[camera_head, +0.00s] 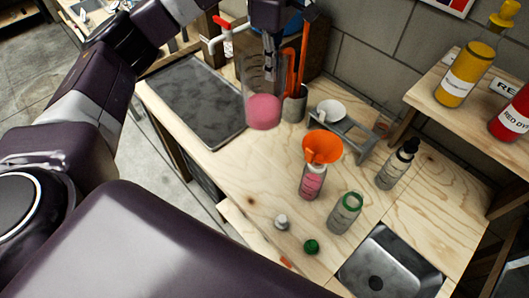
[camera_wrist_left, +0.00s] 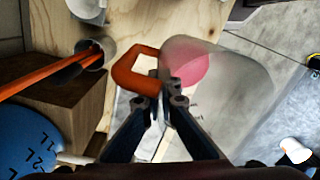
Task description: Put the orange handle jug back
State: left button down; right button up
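The clear measuring jug (camera_head: 262,85) with pink liquid in its bottom hangs above the back left of the wooden bench. It also shows in the left wrist view (camera_wrist_left: 235,75), with its orange handle (camera_wrist_left: 127,70) beside my fingers. My left gripper (camera_head: 270,68) reaches the jug from above. In the left wrist view its fingertips (camera_wrist_left: 168,88) are closed together at the handle, gripping it. The exact contact is partly hidden by the fingers. My right gripper is not in view.
An orange funnel (camera_head: 322,147) sits in a pink-filled bottle (camera_head: 312,183). Nearby stand a green-ringed bottle (camera_head: 345,213), a black-capped bottle (camera_head: 398,165), and a cup of tools (camera_head: 295,105). A dark metal plate (camera_head: 197,100) lies left; a sink (camera_head: 388,268) is front right. A blue container (camera_wrist_left: 30,140) stands behind.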

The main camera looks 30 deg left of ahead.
pick_arm(q)
notch_tip(320, 180, down, 9)
jog(key=shift+r, duration=0.2)
notch_tip(320, 180, down, 11)
jog(key=p, duration=0.2)
jog(key=shift+p, duration=0.4)
